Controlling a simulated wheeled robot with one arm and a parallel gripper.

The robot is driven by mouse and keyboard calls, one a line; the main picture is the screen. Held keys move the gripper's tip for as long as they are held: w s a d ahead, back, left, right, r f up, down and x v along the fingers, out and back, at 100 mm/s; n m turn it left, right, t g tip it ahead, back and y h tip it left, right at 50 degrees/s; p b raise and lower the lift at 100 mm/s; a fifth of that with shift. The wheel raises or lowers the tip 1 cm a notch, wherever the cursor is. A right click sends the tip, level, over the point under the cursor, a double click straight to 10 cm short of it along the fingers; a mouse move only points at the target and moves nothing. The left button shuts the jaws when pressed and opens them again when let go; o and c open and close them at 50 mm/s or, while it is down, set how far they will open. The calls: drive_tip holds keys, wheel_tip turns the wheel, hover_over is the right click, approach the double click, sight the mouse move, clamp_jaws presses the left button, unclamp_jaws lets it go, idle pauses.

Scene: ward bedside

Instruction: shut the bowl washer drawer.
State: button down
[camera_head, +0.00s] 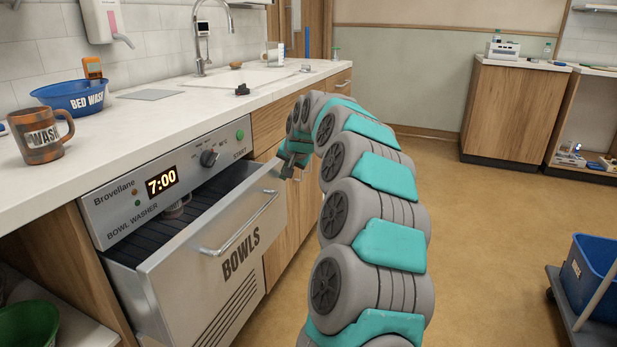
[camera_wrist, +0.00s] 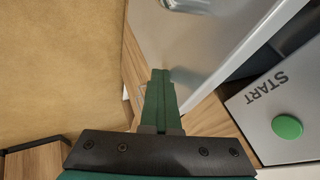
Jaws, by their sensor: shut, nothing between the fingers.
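The bowl washer (camera_head: 165,185) is set under the counter, with a 7:00 display and a green START button (camera_wrist: 287,127) at its right end. Its drawer (camera_head: 225,265), marked BOWLS, stands pulled out, with a dark ribbed inside and a bar handle (camera_head: 240,228) on the front. A small pale item (camera_head: 176,209) sits inside, partly hidden. My gripper (camera_head: 287,170) is shut and empty, close to the right end of the drawer front. In the wrist view its fingers (camera_wrist: 161,74) point at the drawer front (camera_wrist: 185,40); I cannot tell whether they touch it.
The counter (camera_head: 150,115) above holds a brown mug (camera_head: 40,135), a blue bed wash basin (camera_head: 72,97) and a sink. Wooden cabinets (camera_head: 283,225) adjoin the washer on the right. A cart with a blue bin (camera_head: 590,275) stands at lower right. The floor between is clear.

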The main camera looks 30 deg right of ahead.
drive_tip(key=w+a, duration=0.2)
drive_tip(key=w, duration=0.1)
drive_tip(key=w+a+p, duration=0.1)
drive_tip(key=w+a, duration=0.3)
drive_tip(key=w, duration=0.1)
drive_tip(key=shift+w+a, duration=0.25)
drive_tip(key=shift+w, duration=0.05)
drive_tip(key=shift+w+a+r, duration=0.1)
drive_tip(key=shift+w+a, duration=0.1)
drive_tip(key=shift+a, duration=0.05)
drive_tip(key=shift+w+r, duration=0.1)
